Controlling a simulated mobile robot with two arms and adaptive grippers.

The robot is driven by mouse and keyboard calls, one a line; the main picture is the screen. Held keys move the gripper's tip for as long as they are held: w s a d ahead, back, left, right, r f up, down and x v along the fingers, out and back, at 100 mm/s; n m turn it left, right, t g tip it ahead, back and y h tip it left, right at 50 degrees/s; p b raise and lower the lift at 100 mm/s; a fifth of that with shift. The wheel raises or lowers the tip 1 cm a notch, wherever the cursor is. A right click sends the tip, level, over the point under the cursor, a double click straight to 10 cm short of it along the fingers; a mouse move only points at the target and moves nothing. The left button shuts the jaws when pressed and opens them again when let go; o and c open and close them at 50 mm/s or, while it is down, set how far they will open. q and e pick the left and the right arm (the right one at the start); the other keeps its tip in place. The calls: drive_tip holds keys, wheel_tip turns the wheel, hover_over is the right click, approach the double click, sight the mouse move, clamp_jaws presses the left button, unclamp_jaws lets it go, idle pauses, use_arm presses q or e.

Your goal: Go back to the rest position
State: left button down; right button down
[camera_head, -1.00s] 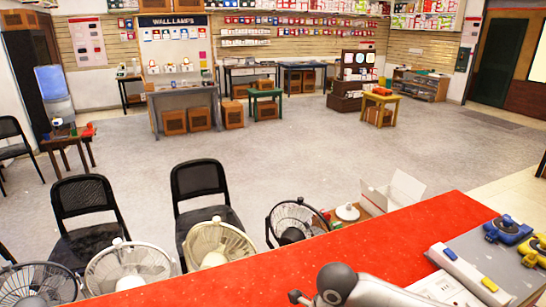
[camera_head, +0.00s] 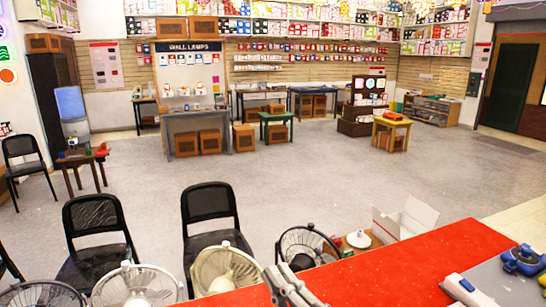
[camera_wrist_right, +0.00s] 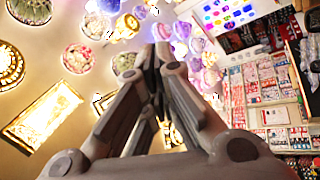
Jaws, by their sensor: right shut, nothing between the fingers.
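My right gripper (camera_head: 290,287) shows at the bottom middle of the head view, in front of the red counter (camera_head: 400,268). In the right wrist view its fingers (camera_wrist_right: 162,52) point up and meet at the tips, with nothing between them. The hanging lamps and ceiling show behind them. My left gripper is in neither view.
Several fans stand along the counter's far side, among them a cream fan (camera_head: 224,270). Black chairs (camera_head: 210,225) stand behind them. An open white box (camera_head: 408,220) is beside the counter. The grey floor (camera_head: 300,185) beyond is clear up to the desks.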

drive_tip(key=w+d+f+m+h, duration=0.2)
drive_tip(key=d+f+m+h, duration=0.8)
drive_tip(key=d+m+h, duration=0.1)
drive_tip(key=s+d+f+m+g+h, duration=0.1)
drive_tip(key=s+d+f+m+g, duration=0.1)
drive_tip(key=s+d+f+g, duration=0.3)
drive_tip(key=s+d+f+m+g+h, duration=0.2)
drive_tip(key=f+m, duration=0.1)
drive_tip(key=f, duration=0.4)
drive_tip(key=s+d+f+m+g+y, duration=0.1)
drive_tip(key=s+f+g, duration=0.35)
drive_tip(key=s, duration=0.45)
drive_tip(key=s+f+m+g, duration=0.1)
drive_tip(key=s+f+g, duration=0.35)
drive_tip(key=s, duration=0.35)
wheel_tip(320, 180, down, 28)
drive_tip(key=s+b, duration=0.1)
drive_tip(key=b, duration=0.1)
drive_tip(key=s+d+f+g+b, duration=0.1)
drive_tip(key=s+d+f, duration=0.2)
drive_tip(key=s+f, duration=1.4)
drive_tip(key=shift+f+n+g+b, duration=0.3)
drive_tip(key=shift+f, duration=0.45)
drive_tip(key=shift+s+d, duration=0.1)
